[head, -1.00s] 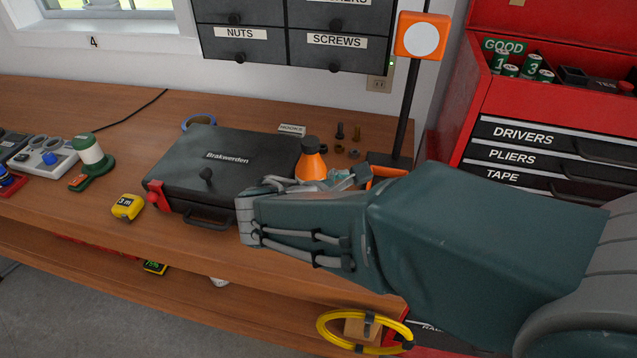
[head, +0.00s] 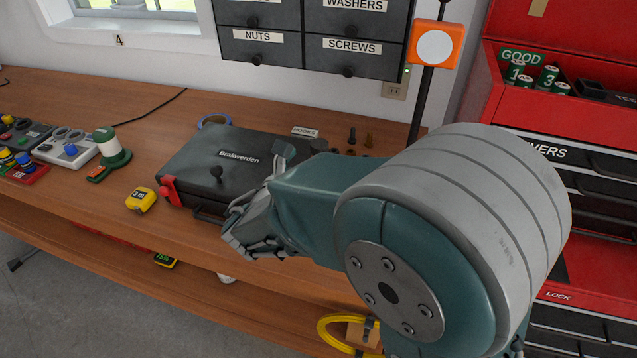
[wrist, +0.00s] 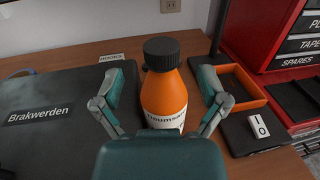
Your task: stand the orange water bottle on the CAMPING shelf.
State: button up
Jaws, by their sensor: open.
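The orange water bottle (wrist: 163,98) has a black cap and a white label. It stands upright on the workbench in the wrist view, to the right of the black Brakwerden case (wrist: 40,120). My gripper (wrist: 160,88) is open, with one finger on each side of the bottle and gaps visible beside it. I see no CAMPING shelf label in either view.
The case (head: 228,165) lies on the wooden bench (head: 90,95). A yellow tape measure (head: 141,200) is at its left. In the wrist view an orange frame (wrist: 236,88) stands right of the bottle. A red tool chest (head: 590,125) is at the right.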

aim_at(314, 151)
jog(key=x, duration=0.4)
jog(key=shift+w+d, duration=0.1)
jog(key=shift+w, duration=0.05)
grip_shut()
jog(key=shift+r, duration=0.1)
